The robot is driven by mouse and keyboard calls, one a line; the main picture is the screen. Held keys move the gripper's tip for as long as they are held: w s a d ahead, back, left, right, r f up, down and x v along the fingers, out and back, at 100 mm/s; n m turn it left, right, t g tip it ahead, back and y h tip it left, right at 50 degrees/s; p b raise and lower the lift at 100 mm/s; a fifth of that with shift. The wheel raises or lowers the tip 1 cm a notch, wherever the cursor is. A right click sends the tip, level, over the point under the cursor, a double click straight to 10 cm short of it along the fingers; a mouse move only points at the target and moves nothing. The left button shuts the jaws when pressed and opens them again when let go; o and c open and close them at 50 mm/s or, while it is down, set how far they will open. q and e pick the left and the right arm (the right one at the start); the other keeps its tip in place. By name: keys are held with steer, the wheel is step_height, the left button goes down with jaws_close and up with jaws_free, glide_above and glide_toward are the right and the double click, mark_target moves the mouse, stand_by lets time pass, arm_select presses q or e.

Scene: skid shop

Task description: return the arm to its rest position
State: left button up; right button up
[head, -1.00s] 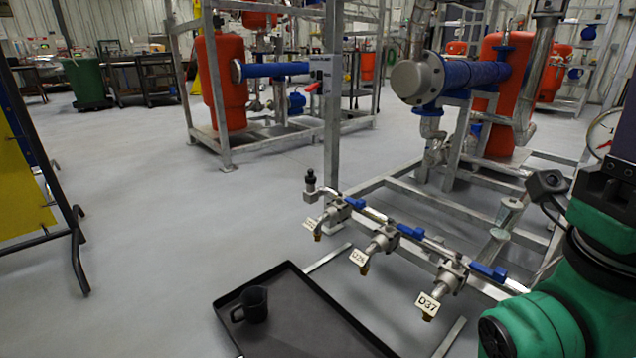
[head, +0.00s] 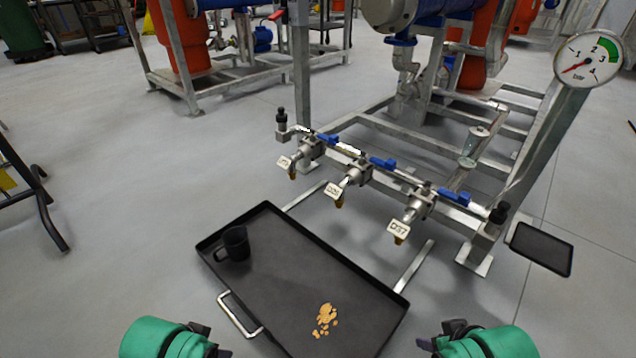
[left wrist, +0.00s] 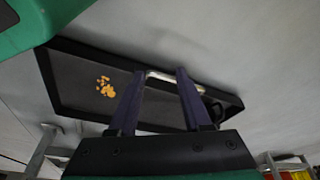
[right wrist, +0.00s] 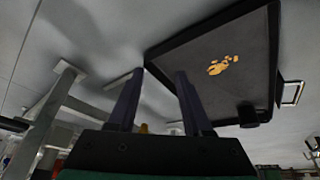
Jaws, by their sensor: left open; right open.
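My right gripper (right wrist: 182,88) is open and empty in the right wrist view, its two dark fingers apart with the black tray beyond them. In the head view the green end of my left arm (head: 165,338) is at the bottom left. Both arms are low, on either side of the tray (head: 285,262).
A dark mug (head: 236,244) stands on the tray, beside yellowish crumbs (head: 325,319). Behind the tray is a pipe rack with blue-handled valves (head: 385,163) and tags such as D37 (head: 399,228). A pressure gauge (head: 589,60) and a small dark panel (head: 541,248) are at the right.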

arm_select(q)
steer(key=w+d+r+t+h+p, duration=0.3)
steer(key=d+r+t+h+p, duration=0.4)
steer(key=d+r+p, duration=0.95)
arm_select(e)
steer(key=a+r+t+y+p, duration=0.2)
steer(key=a+r+t+y, duration=0.4)
steer(key=a+r, duration=0.8)
arm_select(q)
steer(key=s+a+r+g+y+p, duration=0.2)
steer(key=s+a+g+y+p, duration=0.5)
steer(key=s+a+p, duration=1.2)
steer(key=shift+s+a+g+y+p, duration=0.35)
steer(key=shift+s+g+p, duration=0.95)
steer(key=shift+p, duration=7.3)
arm_select(e)
steer(key=s+d+g+h, duration=0.3)
steer(key=s+d+g, duration=0.2)
steer(key=s+d, duration=0.3)
steer(key=s+d+r+g+h, duration=0.1)
steer(key=s+d+g+h, duration=0.2)
steer(key=s+d, duration=0.6)
steer(key=shift+s+d+r+g, duration=0.3)
steer(key=shift+s+g, duration=0.6)
steer(key=shift+s, duration=1.55)
